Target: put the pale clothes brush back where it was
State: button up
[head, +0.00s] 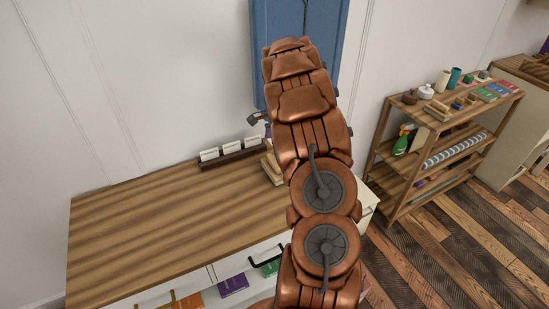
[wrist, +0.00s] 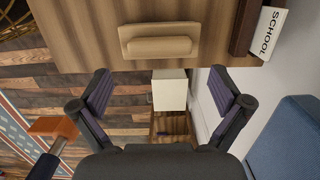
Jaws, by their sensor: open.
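The pale clothes brush (wrist: 160,40), a light wooden block with a rounded raised back, lies on the wooden tabletop (wrist: 90,20) near its edge in the wrist view. In the head view, pale wooden shapes (head: 271,168) show on the right part of the tabletop (head: 150,225), partly hidden by my arm; I cannot tell them apart clearly. My gripper (wrist: 162,84) is open and empty in the wrist view, its fingers spread wide. The brush appears beyond the fingertips, not between them. In the head view my arm hides the gripper.
A dark rack (head: 235,159) with several white cards stands at the tabletop's back; a "SCHOOL" card (wrist: 266,32) shows close to the brush. A blue panel (head: 300,30) is on the wall. A loaded shelf unit (head: 430,145) stands right. The tabletop's left is clear.

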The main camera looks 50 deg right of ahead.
jog(key=shift+s+d+r+b, duration=0.15)
jog(key=shift+r+b, duration=0.3)
jog(key=shift+r, duration=2.2)
jog(key=s+a+r+n, duration=0.3)
jog(key=a+n, duration=0.1)
jog(key=a, duration=0.5)
jog(key=s+a+r+n+g, duration=0.1)
jog(key=s+a+r+n, duration=0.25)
jog(key=a, duration=0.45)
jog(key=s+a+r+n, duration=0.2)
jog(key=s+a+n, duration=0.15)
jog(key=a, duration=0.55)
jog(key=s+a+f+n, duration=0.1)
jog(key=s+a+n, duration=0.4)
jog(key=s, duration=0.5)
jog(key=s+a+f+n+g+h, duration=0.1)
jog(key=s+a+f+n, duration=0.1)
jog(key=s+a+n, duration=0.3)
jog(key=s+a, duration=0.2)
jog(key=s, duration=0.2)
jog(key=shift+s+a+n, duration=0.15)
jog(key=shift+s+n, duration=0.2)
jog(key=shift+n, duration=0.05)
